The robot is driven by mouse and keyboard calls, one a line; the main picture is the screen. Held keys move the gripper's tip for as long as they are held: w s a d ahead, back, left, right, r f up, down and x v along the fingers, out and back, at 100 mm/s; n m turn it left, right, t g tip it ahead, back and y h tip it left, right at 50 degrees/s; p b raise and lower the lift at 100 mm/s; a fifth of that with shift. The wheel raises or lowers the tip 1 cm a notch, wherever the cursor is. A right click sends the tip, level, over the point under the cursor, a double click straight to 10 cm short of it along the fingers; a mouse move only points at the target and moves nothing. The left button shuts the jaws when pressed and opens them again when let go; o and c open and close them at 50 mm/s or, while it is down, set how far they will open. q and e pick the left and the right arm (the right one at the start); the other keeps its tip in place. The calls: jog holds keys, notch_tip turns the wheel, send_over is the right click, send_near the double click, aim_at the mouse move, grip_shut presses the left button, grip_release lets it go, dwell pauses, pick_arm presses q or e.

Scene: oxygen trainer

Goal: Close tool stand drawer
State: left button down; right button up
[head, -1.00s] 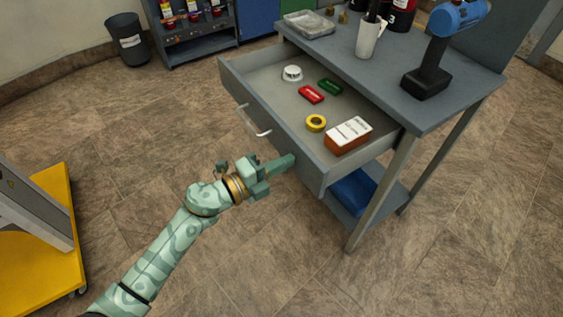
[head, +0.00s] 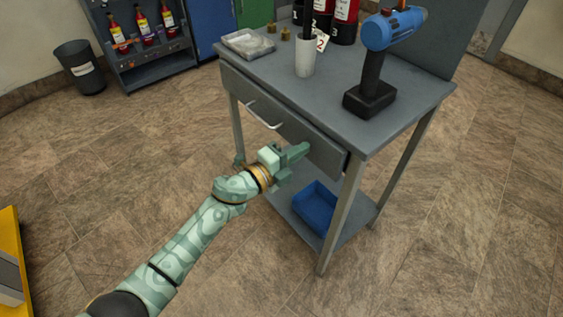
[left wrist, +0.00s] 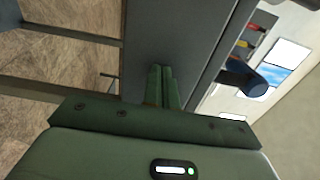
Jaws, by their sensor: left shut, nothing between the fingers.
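The tool stand (head: 425,92) is a grey metal table with a drawer (head: 283,117) under its top. The drawer front sits almost flush beneath the top, and its contents are hidden. A pale curved handle (head: 263,119) is on the left part of the front. My left gripper (head: 304,150) is shut and empty, its fingertips at the right part of the drawer front, right of the handle. In the left wrist view the shut fingers (left wrist: 162,85) point at the grey drawer front (left wrist: 170,35) and appear to touch it. My right gripper is not in view.
On the top stand a blue cordless drill (head: 378,65), a white cup (head: 305,58), a clear tray (head: 248,43) and red bottles (head: 345,18). A blue bin (head: 314,205) sits on the lower shelf. Open floor lies left, with a dark bucket (head: 80,68) farther back.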

pick_arm(q)
jog(key=x, duration=0.2)
jog(key=shift+w+d+r+b, duration=0.2)
jog(key=shift+d+b, duration=0.1)
jog(key=shift+b, duration=0.1)
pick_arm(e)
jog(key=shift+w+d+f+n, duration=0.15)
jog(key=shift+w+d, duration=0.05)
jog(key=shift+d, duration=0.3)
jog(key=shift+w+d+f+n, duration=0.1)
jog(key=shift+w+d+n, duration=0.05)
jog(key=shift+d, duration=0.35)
pick_arm(q)
jog(key=shift+r, duration=0.15)
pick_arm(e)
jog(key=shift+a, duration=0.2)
